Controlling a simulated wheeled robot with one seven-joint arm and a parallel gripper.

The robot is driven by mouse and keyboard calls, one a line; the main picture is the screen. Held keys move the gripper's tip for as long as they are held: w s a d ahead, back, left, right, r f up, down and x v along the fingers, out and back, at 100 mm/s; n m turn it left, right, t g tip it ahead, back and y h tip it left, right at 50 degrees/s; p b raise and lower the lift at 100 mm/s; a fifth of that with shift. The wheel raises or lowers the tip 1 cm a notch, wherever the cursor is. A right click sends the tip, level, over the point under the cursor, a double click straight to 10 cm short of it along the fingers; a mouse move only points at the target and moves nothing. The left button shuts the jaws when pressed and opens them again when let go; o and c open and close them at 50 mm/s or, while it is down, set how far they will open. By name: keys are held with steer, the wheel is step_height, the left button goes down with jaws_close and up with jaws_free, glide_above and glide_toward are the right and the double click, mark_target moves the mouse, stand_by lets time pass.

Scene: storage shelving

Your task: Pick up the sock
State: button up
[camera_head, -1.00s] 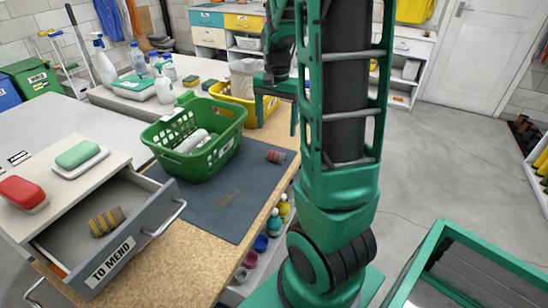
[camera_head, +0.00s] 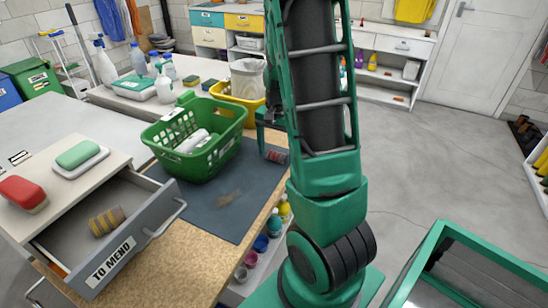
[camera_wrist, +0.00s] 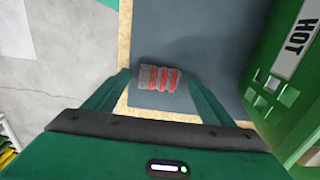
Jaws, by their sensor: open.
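A rolled grey sock with red stripes (camera_head: 277,156) lies on the dark mat (camera_head: 215,208), near the mat's right edge. In the wrist view the sock (camera_wrist: 159,78) shows between the two fingers of my gripper (camera_wrist: 157,82). My gripper is open and empty, above the sock, with a finger to each side. I cannot tell the exact height gap. In the head view my gripper (camera_head: 268,135) is partly hidden behind my arm. Another rolled sock, yellow and grey striped (camera_head: 106,222), lies in the open drawer labelled TO MEND (camera_head: 110,262).
A green basket (camera_head: 208,160) with a white roll inside stands on the mat, close to the sock; its HOT label (camera_wrist: 298,40) shows at right in the wrist view. A yellow basket (camera_head: 236,104) is behind. Bottles and paint pots (camera_head: 262,243) sit below the table edge.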

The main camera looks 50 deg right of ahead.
mark_target(275, 154)
steer(key=c, duration=1.1)
steer(key=shift+c, duration=0.2)
steer(key=shift+r, duration=0.45)
steer(key=r, duration=0.3)
steer(key=shift+s+a+r, duration=0.1)
steer(key=shift+a+r, duration=0.2)
steer(key=shift+a, duration=0.1)
steer(key=s+a+r, duration=0.4)
steer(key=a+r, duration=0.2)
steer(key=a, duration=0.4)
steer(key=shift+s+r, duration=0.2)
steer(key=shift+s, duration=0.05)
